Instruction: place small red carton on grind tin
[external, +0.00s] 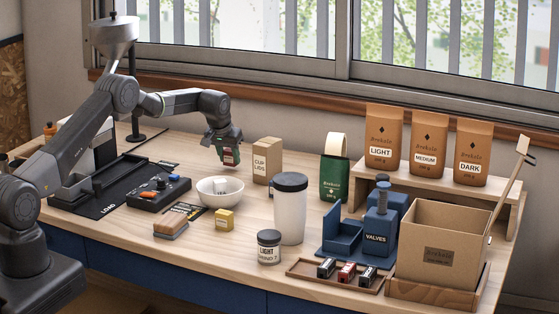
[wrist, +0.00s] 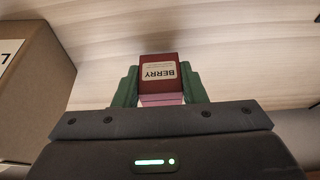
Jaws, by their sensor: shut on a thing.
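My gripper (external: 231,150) is shut on the small red carton. In the wrist view the carton (wrist: 158,66) sits between the green fingers, with a white label reading BERRY upside down. In the external view the carton (external: 230,158) is small and partly covered by the fingers. It is held above the table, just behind the white bowl and left of the cup lids box. The tin is not in the wrist view.
Around the tin are a tall white tumbler (external: 290,212), a small yellow box (external: 224,219) and the white bowl (external: 220,190). The cup lids box (external: 266,161) stands beside my gripper. A wooden tray (external: 318,279) with small cartons lies right of the tin.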

